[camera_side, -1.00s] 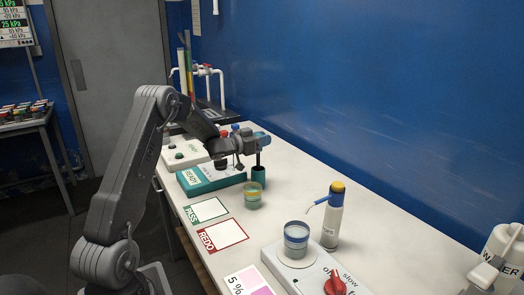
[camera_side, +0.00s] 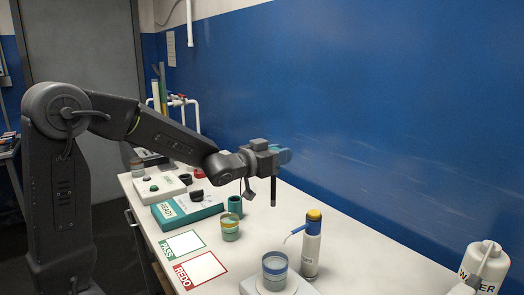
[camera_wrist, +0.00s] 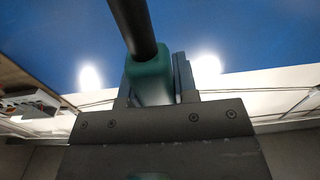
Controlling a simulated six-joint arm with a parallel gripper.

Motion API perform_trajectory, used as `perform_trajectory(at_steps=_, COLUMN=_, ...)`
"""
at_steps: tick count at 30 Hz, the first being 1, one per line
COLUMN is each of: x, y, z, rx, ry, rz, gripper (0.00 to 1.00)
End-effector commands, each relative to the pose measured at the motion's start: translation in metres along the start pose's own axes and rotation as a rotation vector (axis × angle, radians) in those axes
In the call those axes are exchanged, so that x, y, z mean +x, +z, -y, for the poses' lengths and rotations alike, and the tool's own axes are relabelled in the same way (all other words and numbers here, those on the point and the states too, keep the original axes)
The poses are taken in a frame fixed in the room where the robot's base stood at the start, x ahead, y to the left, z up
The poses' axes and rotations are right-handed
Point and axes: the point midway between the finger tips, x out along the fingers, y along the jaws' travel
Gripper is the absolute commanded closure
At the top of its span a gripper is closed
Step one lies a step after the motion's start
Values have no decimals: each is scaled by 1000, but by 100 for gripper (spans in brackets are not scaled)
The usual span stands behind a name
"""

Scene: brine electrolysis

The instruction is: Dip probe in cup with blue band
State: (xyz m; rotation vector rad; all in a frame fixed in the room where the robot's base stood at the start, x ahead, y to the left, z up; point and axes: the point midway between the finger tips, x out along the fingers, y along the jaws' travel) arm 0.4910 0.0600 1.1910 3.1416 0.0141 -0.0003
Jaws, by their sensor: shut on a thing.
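My gripper (camera_side: 284,155) is shut on the probe, whose teal body shows between the fingers in the wrist view (camera_wrist: 152,82). The probe's black stem (camera_side: 273,191) hangs straight down in the side view, clear of the table. The teal probe holder (camera_side: 235,206) stands below and left of the stem. The cup with the blue band (camera_side: 275,271) is at the bottom of the side view, on the stirrer, nearer the camera than my gripper. The stem is apart from this cup.
A cup with a yellowish band (camera_side: 230,229) stands near the holder. A bottle with a yellow-and-blue top (camera_side: 312,245) and thin spout stands beside the blue-banded cup. The READY box (camera_side: 187,212), PASS card (camera_side: 181,246) and REDO card (camera_side: 202,270) lie left. A water jug (camera_side: 485,265) is right.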

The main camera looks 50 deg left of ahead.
Motion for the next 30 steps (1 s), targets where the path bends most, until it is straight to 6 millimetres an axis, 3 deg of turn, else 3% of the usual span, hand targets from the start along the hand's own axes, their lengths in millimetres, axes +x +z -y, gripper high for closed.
perform_trajectory(at_steps=1, x=-13, y=-3, z=-22, rx=-2, ry=8, rz=-1, gripper=96)
perform_trajectory(at_steps=3, x=-30, y=-2, z=-43, rx=-1, ry=8, rz=0, gripper=96)
perform_trajectory(at_steps=9, x=-66, y=3, z=-80, rx=-1, ry=10, rz=-1, gripper=96)
perform_trajectory(at_steps=15, x=-78, y=8, z=-89, rx=0, ry=9, rz=0, gripper=96)
perform_trajectory(at_steps=30, x=-77, y=43, z=-89, rx=-1, ry=9, rz=3, gripper=96)
